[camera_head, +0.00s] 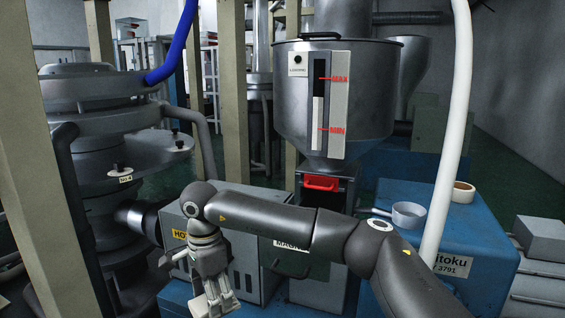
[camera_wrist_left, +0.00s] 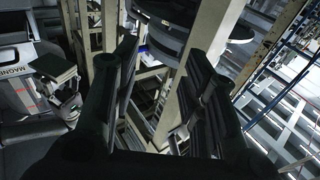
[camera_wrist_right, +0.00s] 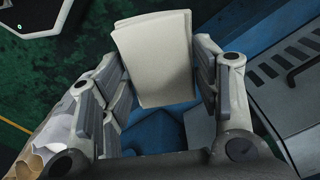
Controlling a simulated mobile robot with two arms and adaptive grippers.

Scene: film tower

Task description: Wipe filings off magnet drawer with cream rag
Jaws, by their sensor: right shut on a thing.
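The cream rag (camera_wrist_right: 158,60) is a folded pale pad between the fingers of my right gripper (camera_wrist_right: 160,90), which is shut on it. In the head view my right gripper (camera_head: 215,290) hangs low, in front of the grey box, and the rag is hard to make out. The magnet unit, with its white label (camera_head: 290,244), stands below the hopper, partly hidden behind my right forearm. A dark panel (camera_head: 297,264) shows under the label. I cannot make out filings. My left gripper (camera_wrist_left: 165,95) is open and empty, and outside the head view.
A grey vented box (camera_head: 258,272) with a yellow label stands beside the magnet unit. A red handle (camera_head: 321,183) sits under the hopper (camera_head: 370,90). A metal scoop (camera_head: 408,214) and tape roll (camera_head: 463,192) rest on the blue cabinet (camera_head: 465,235). A white pipe (camera_head: 455,120) rises at right.

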